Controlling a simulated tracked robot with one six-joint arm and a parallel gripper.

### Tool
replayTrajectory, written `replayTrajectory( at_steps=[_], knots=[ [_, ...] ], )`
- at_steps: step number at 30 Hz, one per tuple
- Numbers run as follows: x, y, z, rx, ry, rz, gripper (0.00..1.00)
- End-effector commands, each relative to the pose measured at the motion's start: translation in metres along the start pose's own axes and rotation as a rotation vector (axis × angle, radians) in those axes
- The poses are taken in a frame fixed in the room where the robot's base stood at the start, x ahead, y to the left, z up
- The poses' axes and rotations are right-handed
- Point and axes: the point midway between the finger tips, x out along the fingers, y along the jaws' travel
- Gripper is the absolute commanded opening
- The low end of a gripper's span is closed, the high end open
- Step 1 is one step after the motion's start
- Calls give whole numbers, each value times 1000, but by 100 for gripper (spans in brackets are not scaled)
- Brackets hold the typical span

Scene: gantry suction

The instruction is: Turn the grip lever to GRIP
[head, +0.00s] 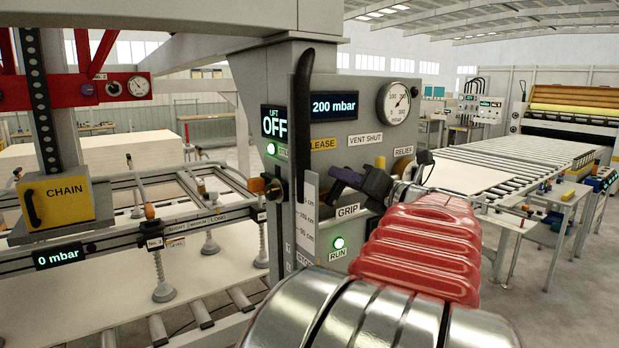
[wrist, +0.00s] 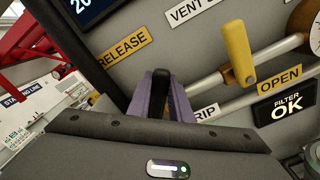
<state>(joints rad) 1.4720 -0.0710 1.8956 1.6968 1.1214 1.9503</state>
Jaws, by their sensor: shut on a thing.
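My gripper (head: 338,180) is at the grey control panel. In the wrist view its purple fingers (wrist: 162,97) are shut on a black handle, the grip lever (wrist: 161,80), whose upper end shows between them. A yellow RELEASE label (head: 322,143) is above and left of the fingers and also shows in the wrist view (wrist: 121,46). A white GRIP label (head: 347,210) is below them; in the wrist view (wrist: 206,111) it is partly covered by the gripper. The lever's pivot is hidden, so I cannot tell its exact setting.
A long black handle (head: 303,110) stands upright at the panel's left edge. A yellow valve handle (wrist: 237,52) is right of my fingers, near an OPEN label. Displays read 200 mbar (head: 334,106), OFF (head: 274,123) and 0 mbar (head: 60,256). A roller conveyor (head: 540,155) lies right.

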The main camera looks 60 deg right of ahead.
Motion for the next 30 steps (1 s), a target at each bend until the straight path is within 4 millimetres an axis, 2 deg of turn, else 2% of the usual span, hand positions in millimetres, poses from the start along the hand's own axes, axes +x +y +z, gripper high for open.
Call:
replayTrajectory(
  at_steps=[7,8,15,24,30],
  knots=[
    [-2,-2,2,-2,-4,-6,0],
    [-2,-2,2,-2,-4,-6,21],
    [-2,-2,1,-2,-3,-4,38],
    [-3,-1,1,-2,-2,-4,38],
    [-16,-2,1,-2,-3,-4,38]
  ],
)
